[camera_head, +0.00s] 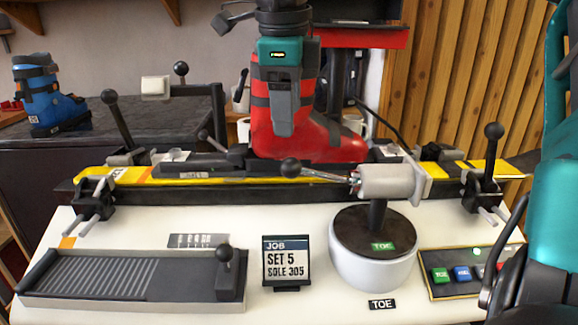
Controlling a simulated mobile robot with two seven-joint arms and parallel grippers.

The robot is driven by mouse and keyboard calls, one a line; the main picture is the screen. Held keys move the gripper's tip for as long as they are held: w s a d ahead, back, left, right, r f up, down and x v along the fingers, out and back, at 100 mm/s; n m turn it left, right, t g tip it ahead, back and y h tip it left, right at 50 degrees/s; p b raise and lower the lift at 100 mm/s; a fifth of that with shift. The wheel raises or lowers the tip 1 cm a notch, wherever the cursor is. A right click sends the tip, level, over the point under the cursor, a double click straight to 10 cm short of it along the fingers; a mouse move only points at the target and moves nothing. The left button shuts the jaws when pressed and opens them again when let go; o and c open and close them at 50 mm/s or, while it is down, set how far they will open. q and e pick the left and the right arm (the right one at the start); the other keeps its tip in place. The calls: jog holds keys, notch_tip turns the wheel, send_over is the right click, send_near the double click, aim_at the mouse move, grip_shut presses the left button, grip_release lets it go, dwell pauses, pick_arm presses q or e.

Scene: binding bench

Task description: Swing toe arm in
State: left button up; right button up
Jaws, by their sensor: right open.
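The toe arm's grey head (392,182) sits on a dark post over the round base (372,270) labelled TOE. A thin metal rod runs left from the head to a black ball knob (291,167), in front of the ski and the red boot (330,138). My right gripper (283,132), teal with grey fingers, hangs pointing down in front of the boot's shaft, a little above the knob and apart from it in the picture. It is open and holds nothing visible; the gap between its fingers is hard to see. My left gripper is not in view.
A yellow and black ski (215,175) lies along the bench between black-handled clamps (95,205). A job card (286,262), a grooved tray (130,275) and a button panel (455,275) are in front. A blue boot (45,95) stands at back left.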

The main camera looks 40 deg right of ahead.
aim_at(289, 159)
jog(key=f, duration=0.4)
jog(key=w+d+f+b, duration=0.1)
jog(key=f, duration=0.2)
jog(key=f+b, duration=0.1)
jog(key=f, duration=0.3)
jog(key=shift+w+d+f, duration=0.15)
jog(key=shift+d+f, duration=0.15)
jog(key=shift+d, duration=0.05)
jog(key=c, duration=0.5)
grip_shut()
